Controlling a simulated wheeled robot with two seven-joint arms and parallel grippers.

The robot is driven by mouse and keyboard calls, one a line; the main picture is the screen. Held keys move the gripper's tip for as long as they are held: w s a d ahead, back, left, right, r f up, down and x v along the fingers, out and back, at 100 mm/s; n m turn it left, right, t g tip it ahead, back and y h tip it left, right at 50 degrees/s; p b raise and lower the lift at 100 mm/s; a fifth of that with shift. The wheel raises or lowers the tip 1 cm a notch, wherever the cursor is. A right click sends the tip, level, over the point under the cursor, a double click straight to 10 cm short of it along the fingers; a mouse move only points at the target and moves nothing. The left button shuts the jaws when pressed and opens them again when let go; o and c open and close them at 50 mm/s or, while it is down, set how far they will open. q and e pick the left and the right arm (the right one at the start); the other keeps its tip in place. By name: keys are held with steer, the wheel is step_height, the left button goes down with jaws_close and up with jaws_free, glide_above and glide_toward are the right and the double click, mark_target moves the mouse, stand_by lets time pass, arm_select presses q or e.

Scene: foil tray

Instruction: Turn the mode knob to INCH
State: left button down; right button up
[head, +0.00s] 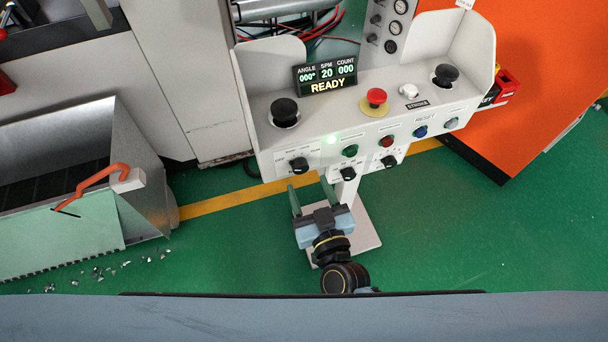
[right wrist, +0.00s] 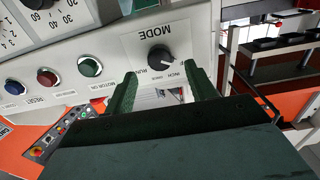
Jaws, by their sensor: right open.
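The mode knob (head: 299,165) is a black rotary knob at the left end of the white control panel's front face. In the right wrist view the mode knob (right wrist: 160,58) shows upside down below the word MODE, with RUN and INCH lettering beside it. I cannot tell for certain which label its pointer faces. My right gripper (head: 311,192) is open and empty, just in front of the panel, below the knob in the head view. In the right wrist view its two green fingers (right wrist: 160,82) stand apart, short of the knob and roughly in line with it. My left gripper is not in view.
The panel carries a green button (head: 350,150), a red button (head: 387,141), a blue button (head: 420,131) and two lower knobs (head: 348,173). On top are a red mushroom button (head: 375,97) and a display (head: 326,75) reading READY. A metal bin (head: 140,150) stands left.

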mark_target(302, 170)
steer(key=x, duration=0.3)
steer(key=shift+w+a, duration=0.1)
steer(key=shift+w, duration=0.45)
steer(key=shift+c, duration=0.5)
steer(key=c, duration=0.9)
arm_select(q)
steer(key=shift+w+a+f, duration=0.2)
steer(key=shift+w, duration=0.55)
